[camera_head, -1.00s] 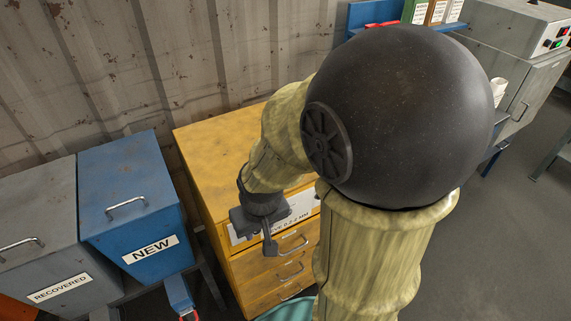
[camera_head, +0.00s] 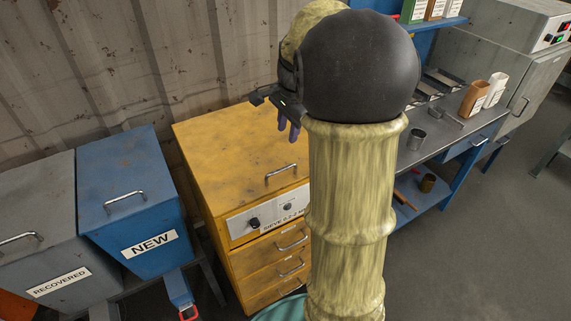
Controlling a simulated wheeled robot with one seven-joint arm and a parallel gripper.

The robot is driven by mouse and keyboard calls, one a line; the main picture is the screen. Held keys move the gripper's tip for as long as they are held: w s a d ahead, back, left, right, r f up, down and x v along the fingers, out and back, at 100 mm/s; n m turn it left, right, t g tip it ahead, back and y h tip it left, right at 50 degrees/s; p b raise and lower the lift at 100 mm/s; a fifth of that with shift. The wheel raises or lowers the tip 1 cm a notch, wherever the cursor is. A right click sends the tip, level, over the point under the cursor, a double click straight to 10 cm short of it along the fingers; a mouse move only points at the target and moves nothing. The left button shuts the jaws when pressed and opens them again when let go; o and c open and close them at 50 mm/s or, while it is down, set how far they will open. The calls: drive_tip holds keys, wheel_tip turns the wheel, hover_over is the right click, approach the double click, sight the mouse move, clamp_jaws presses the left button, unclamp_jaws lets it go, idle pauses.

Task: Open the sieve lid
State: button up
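The sieve is the yellow cabinet (camera_head: 228,180) in the middle, with a white panel, dark knobs and a partly hidden "SIEVE" label. Its lid (camera_head: 222,138) is the flat top, lying closed, with a metal handle (camera_head: 281,171) near its front edge. My gripper (camera_head: 288,128) is raised above the back right part of the lid, up and beyond the handle. Its fingers point down and it appears to hold nothing. My arm hides part of the gripper and the sieve's right side. The finger gap is too small to judge.
A blue bin marked NEW (camera_head: 130,200) and a grey bin marked RECOVERED (camera_head: 42,225) stand left of the sieve. A blue-framed workbench (camera_head: 440,140) with cups and paper bags is on the right. Grey floor (camera_head: 500,240) is open at the lower right.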

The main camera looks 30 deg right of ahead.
sight(285, 168)
drive_tip(key=shift+w+d+r+m, duration=0.3)
drive_tip(key=shift+d+r+m, duration=0.3)
drive_tip(key=shift+d+m, duration=0.2)
drive_tip(key=shift+f, duration=0.1)
drive_tip(key=w+f, duration=0.1)
drive_tip(key=f, duration=0.4)
drive_tip(key=w+f, duration=0.1)
drive_tip(key=f, duration=0.5)
drive_tip(key=w+f, duration=0.1)
drive_tip(key=f, duration=0.5)
drive_tip(key=shift+w+a+p, duration=0.1)
drive_tip(key=shift+w+p, duration=0.1)
drive_tip(key=shift+p, duration=0.2)
clamp_jaws()
